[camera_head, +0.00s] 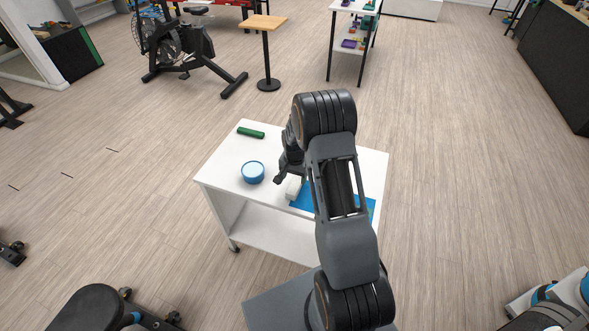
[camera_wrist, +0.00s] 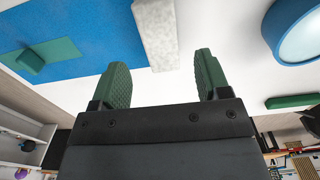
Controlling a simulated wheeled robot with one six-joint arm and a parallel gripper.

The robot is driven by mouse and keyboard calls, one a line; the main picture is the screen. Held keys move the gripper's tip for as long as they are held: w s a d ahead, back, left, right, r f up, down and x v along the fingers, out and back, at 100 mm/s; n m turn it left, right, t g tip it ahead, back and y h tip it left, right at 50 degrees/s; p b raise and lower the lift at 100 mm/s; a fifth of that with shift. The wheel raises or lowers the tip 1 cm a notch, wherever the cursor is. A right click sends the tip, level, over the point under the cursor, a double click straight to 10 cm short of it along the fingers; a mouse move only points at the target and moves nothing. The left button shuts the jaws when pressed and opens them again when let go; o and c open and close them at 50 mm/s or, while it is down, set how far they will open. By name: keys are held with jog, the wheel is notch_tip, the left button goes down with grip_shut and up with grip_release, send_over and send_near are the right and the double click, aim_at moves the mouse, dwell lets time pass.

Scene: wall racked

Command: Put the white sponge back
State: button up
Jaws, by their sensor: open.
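The white sponge (camera_head: 293,189) is a pale, speckled block on the white cart top (camera_head: 226,160), at the left edge of a blue mat (camera_head: 303,200). In the wrist view the sponge (camera_wrist: 157,32) lies beyond the fingertips, right along the mat's edge; I cannot tell whether it overlaps the mat (camera_wrist: 95,45). My gripper (camera_head: 284,177) is close to the sponge in the head view. In the wrist view my gripper (camera_wrist: 164,75) is open, with nothing between its green-padded fingers. My arm hides part of the mat in the head view.
A round blue container (camera_head: 253,173) stands left of the sponge. A green bar (camera_head: 251,132) lies near the cart's far left corner. A green block (camera_wrist: 48,55) is on the mat. A small wooden-topped table (camera_head: 264,22) and an exercise bike (camera_head: 186,45) stand beyond.

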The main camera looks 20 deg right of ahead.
notch_tip(320, 180, up, 8)
jog(key=b, duration=0.1)
notch_tip(320, 180, up, 9)
jog(key=n+t, duration=0.2)
jog(key=n, duration=0.1)
send_over(293, 187)
jog(key=s+a, duration=0.3)
jog(key=s, duration=0.1)
jog(key=s+a+r+n+t, duration=0.1)
jog(key=s+a+r+n, duration=0.2)
jog(key=s, duration=0.5)
jog(key=s+a+r+n+t, duration=0.1)
jog(key=s+a+r+n, duration=0.2)
jog(key=s+r, duration=0.3)
jog(key=s, duration=0.3)
jog(key=shift+s+a+r+t, duration=0.15)
jog(key=shift+a+r+t, duration=0.1)
jog(key=shift+t, duration=0.15)
